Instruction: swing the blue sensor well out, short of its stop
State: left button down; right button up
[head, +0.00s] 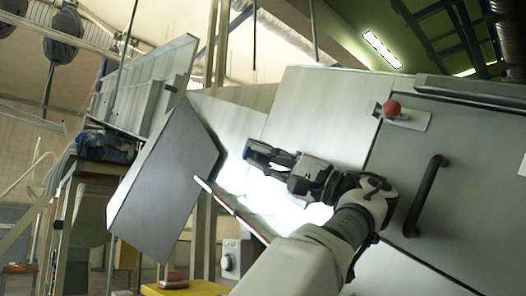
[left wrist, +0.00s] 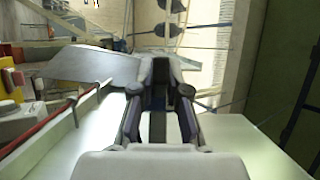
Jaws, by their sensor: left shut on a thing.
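My left gripper (head: 256,153) reaches in from the right of the head view, in front of a pale sloping panel (head: 316,118). Its jaws are shut on a small dark blue piece, which I take to be the blue sensor (left wrist: 171,101); it shows between the fingers in the left wrist view. The fingers hide most of it, so its shape and mounting cannot be told. The gripper (left wrist: 160,72) shows from behind in that view. My right gripper is not in view.
A large dark grey plate (head: 165,185) stands left of the gripper. A red knob (head: 392,109) and a black bar handle (head: 425,196) are on the cabinet at right. A red-edged rail (head: 229,208) runs below the gripper. Stands and a yellow surface (head: 186,288) lie lower left.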

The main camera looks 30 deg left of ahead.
pick_arm(q)
jog(key=shift+r, duration=0.1)
jog(key=c, duration=1.2)
grip_release()
jog(key=shift+o, duration=0.2)
jog(key=shift+s+a, duration=0.1)
